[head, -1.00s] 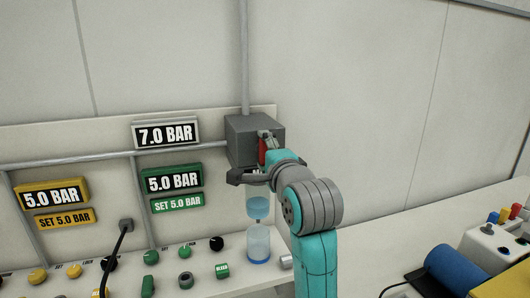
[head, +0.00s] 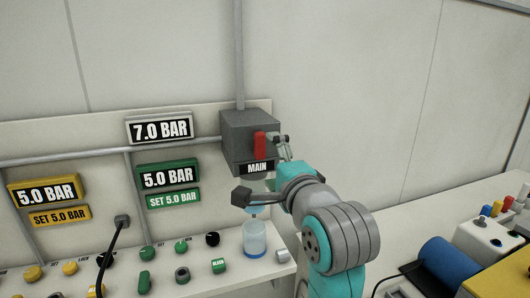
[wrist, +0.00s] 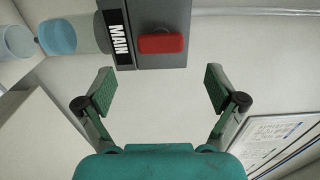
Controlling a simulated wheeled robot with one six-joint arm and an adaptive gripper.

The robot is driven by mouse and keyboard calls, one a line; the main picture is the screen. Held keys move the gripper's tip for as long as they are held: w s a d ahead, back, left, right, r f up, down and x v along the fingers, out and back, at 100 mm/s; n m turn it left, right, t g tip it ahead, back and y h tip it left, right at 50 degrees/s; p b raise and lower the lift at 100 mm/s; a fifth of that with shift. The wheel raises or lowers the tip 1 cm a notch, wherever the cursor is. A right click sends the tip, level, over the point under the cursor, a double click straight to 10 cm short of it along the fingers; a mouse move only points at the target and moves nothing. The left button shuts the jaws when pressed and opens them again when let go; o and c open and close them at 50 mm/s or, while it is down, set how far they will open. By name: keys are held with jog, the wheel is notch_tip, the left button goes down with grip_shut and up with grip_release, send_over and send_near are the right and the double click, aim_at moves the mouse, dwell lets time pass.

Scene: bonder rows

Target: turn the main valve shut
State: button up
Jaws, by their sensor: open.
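The main valve is a grey box (head: 248,127) on the wall panel with a red handle (head: 260,145) on its front, upright in the head view, above a MAIN label (head: 257,167). In the wrist view the red handle (wrist: 162,43) lies across the picture, ahead of my gripper and between the lines of its two fingers. My gripper (wrist: 160,91) is open and empty, its fingers wide apart and short of the handle, not touching it. In the head view one finger shows below left of the handle and the other to its right.
A clear cup with blue liquid (head: 255,238) stands below the valve. A 7.0 BAR display (head: 160,129) and a green 5.0 BAR display (head: 168,175) are on the panel at left. A blue roll (head: 450,264) lies at the right. The wall right of the valve is clear.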

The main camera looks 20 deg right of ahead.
jog(key=shift+s, duration=1.9)
